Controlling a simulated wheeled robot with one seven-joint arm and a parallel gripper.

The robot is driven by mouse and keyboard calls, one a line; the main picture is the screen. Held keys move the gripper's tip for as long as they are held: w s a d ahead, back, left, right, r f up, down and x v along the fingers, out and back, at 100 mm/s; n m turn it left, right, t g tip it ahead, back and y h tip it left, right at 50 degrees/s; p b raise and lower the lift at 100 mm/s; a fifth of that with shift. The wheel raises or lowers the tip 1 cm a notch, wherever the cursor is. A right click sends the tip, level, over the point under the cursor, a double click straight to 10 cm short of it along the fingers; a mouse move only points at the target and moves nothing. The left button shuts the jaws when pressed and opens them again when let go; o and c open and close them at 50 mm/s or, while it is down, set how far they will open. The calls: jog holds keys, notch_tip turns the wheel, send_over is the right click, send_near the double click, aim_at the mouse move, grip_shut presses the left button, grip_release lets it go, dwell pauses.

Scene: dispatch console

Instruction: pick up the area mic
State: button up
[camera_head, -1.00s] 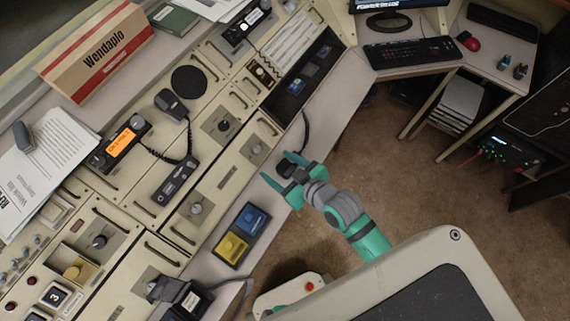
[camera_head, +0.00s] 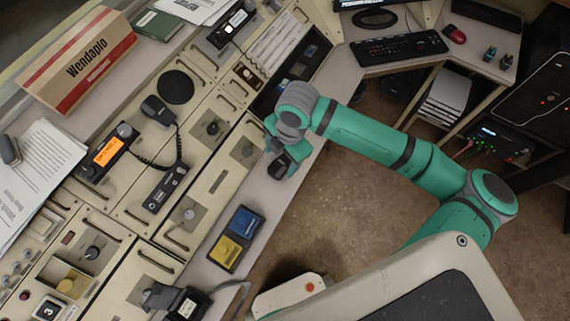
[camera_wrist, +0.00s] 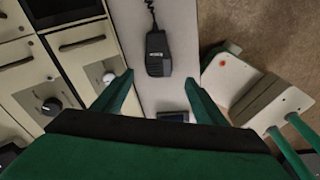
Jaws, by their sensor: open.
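A black hand microphone (camera_wrist: 158,56) with a cord lies on the pale front ledge of the console; I take it for the area mic. In the wrist view it lies between and just ahead of my fingertips, its cord running up and away. In the head view the dark mic (camera_head: 278,168) shows under my gripper (camera_head: 283,148), partly covered by it. In the wrist view my gripper (camera_wrist: 159,79) is open, one finger on each side, with nothing held. I cannot tell how high the fingers are above the ledge.
A blue and yellow button box (camera_head: 236,238) sits on the same ledge. Another black mic (camera_head: 158,110) with a coiled cord lies by the orange-lit radio (camera_head: 107,152). A black desk phone-like unit (camera_head: 188,302) stands at the bottom. A keyboard (camera_head: 399,48) lies on the back desk.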

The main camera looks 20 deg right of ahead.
notch_tip(320, 180, up, 3)
jog(key=w+n+h, duration=0.1)
jog(key=w+n, duration=0.1)
send_over(280, 165)
jog(key=shift+n+g, duration=0.3)
jog(key=f, duration=0.5)
jog(key=shift+d, duration=0.25)
jog(key=shift+a+f, duration=0.15)
jog(key=shift+f, duration=1.2)
jog(key=shift+a+f, duration=0.15)
jog(key=shift+f, duration=1.2)
jog(key=c, duration=1.2)
